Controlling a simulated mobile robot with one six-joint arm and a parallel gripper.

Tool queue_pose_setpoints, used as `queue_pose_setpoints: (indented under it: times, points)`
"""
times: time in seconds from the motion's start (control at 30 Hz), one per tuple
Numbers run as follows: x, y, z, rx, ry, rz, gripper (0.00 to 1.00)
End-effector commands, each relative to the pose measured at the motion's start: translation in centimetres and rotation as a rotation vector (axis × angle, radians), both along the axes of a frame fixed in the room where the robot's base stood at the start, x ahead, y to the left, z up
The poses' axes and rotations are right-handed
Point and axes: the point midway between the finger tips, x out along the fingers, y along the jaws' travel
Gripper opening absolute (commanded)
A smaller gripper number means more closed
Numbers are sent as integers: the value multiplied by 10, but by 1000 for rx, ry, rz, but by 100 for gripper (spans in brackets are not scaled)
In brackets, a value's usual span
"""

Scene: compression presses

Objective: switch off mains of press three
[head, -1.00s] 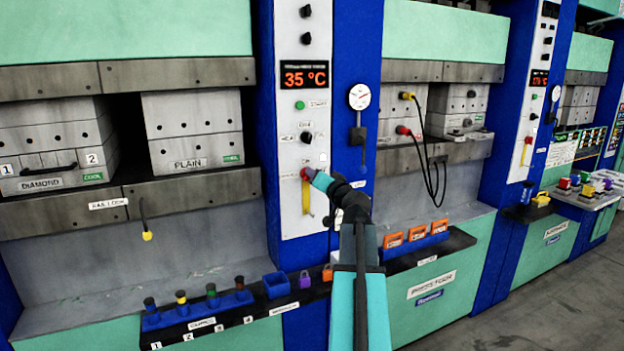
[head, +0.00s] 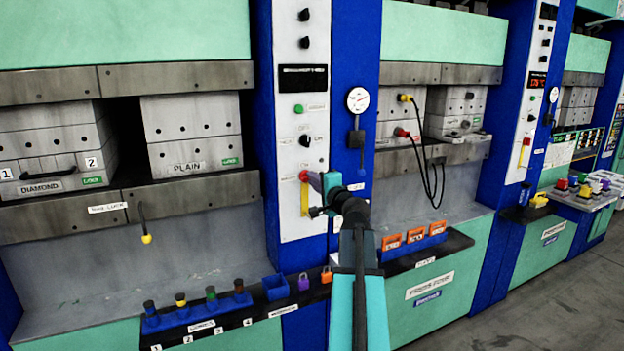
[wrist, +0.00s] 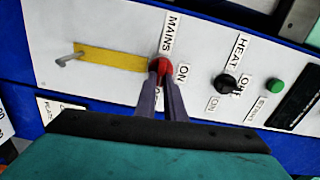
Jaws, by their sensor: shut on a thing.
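The red mains switch (wrist: 166,66) sits on the white control panel (wrist: 105,50) beside a yellow strip, with the labels MAINS and ON near it. My gripper (wrist: 168,82) is shut on this red switch. In the head view the switch (head: 303,176) shows at the left of my gripper (head: 314,181). The panel's temperature display (head: 303,78) is dark. The fingers partly hide the lettering under the switch.
A black HEAT knob (wrist: 227,83) and a green button (wrist: 276,87) are on the same panel. A pressure gauge (head: 358,99) is on the blue column.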

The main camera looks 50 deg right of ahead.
Motion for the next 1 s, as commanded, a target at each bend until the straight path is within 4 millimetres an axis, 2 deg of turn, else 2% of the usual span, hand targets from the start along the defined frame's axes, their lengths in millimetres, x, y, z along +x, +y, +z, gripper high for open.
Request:
queue_pose_setpoints:
  times: [0.03,0.23,0.67,0.7,0.8,1.0]
  points:
    - [3,1,5,23,-15,3,0]
    - [2,1,3,76,-37,3,0]
    - [2,1,3,88,-42,3,0]
    - [2,1,3,87,-41,3,13]
    - [2,1,2,86,-40,2,28]
    - [0,0,1,85,-37,0,28]
